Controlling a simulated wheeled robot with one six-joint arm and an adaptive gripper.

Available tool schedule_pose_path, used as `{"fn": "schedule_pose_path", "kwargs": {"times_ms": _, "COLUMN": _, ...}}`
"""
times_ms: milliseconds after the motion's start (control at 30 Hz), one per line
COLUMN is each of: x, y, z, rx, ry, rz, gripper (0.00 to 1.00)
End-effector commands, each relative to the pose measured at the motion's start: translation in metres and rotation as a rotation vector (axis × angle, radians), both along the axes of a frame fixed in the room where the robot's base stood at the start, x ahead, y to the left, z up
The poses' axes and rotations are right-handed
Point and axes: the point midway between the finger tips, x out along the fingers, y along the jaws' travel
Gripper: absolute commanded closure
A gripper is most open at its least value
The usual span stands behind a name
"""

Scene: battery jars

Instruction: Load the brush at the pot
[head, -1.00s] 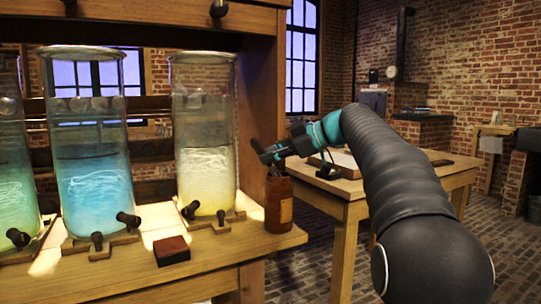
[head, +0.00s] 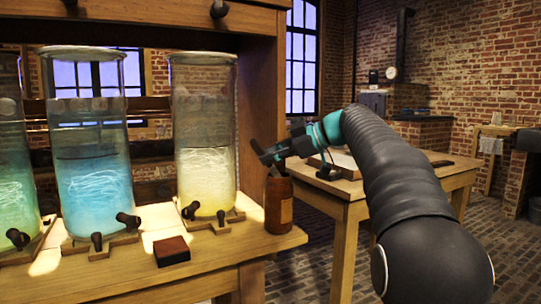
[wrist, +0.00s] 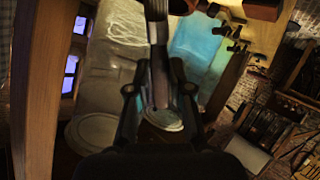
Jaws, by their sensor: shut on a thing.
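The pot is a brown jar with an orange label (head: 279,208), upright at the right front corner of the jar bench. My gripper (head: 262,156) is just above and slightly left of its mouth. A small dark piece shows between the gripper and the mouth; I cannot tell whether it enters the pot. In the wrist view, my gripper (wrist: 156,88) is shut on a long, dark, narrow thing, apparently the brush (wrist: 157,45), which runs up the picture between the fingers. Its bristle end cannot be made out.
Glass jars of green, blue (head: 95,185) and yellow liquid (head: 207,160) stand left of the pot, with black taps at their bases. A dark red block (head: 172,251) lies at the bench front. A wooden table (head: 352,190) stands behind my arm. Brick floor lies between bench and table.

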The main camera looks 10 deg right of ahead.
Motion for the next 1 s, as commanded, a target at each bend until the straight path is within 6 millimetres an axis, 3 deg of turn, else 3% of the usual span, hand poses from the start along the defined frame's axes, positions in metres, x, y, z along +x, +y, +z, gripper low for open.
{"fn": "schedule_pose_path", "kwargs": {"times_ms": 1000, "x": 0.000, "y": 0.000, "z": 0.067, "rx": 0.000, "ry": 0.000, "rz": 0.000, "gripper": 1.00}}
